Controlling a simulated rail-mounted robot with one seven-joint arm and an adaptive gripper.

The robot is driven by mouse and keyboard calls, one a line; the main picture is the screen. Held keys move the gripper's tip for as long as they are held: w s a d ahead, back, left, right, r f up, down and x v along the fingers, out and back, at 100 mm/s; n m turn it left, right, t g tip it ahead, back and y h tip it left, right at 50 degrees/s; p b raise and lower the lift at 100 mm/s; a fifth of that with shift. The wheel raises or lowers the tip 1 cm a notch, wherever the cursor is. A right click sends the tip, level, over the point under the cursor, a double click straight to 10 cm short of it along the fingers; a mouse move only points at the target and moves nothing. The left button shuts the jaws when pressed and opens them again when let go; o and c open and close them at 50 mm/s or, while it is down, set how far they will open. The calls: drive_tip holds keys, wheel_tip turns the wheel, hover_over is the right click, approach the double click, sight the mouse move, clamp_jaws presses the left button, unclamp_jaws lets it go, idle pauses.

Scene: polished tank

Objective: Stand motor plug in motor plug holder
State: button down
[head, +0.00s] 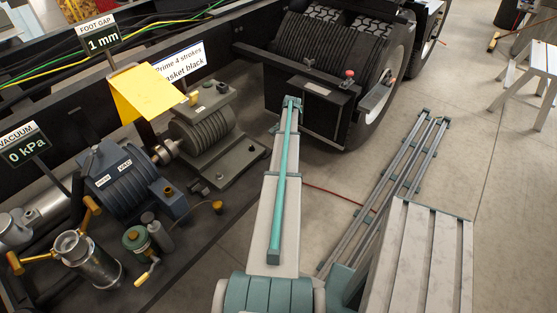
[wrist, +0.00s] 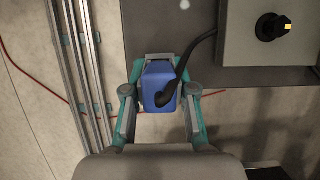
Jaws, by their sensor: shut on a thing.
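The motor plug (wrist: 158,84) is a blue block with a black cable (wrist: 190,60) that leaves it and runs to the upper right in the wrist view. My gripper (wrist: 160,72) is shut on it, with one finger along each side. The plug is held over a dark grey surface and the pale floor; its height above them is hard to tell. The head view shows my arm, but I cannot make out the gripper or the plug there. I cannot pick out the motor plug holder in either view.
A grey box (wrist: 265,40) with a black knob stands right of the plug. A red line (wrist: 35,85) crosses the floor. In the head view, a blue motor (head: 118,180), a ribbed grey unit (head: 203,135) and a yellow sheet (head: 145,95) crowd the left. A large tyre (head: 375,65) stands behind.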

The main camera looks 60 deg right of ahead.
drive_tip(key=shift+f+b, duration=0.3)
drive_tip(key=shift+f, duration=0.6)
idle(0.4)
drive_tip(key=c, duration=0.9)
unclamp_jaws()
drive_tip(key=shift+o, duration=0.2)
drive_tip(key=shift+r, duration=0.15)
drive_tip(key=shift+r+p, duration=2)
drive_tip(key=shift+r, duration=2.4)
drive_tip(key=shift+f, duration=0.1)
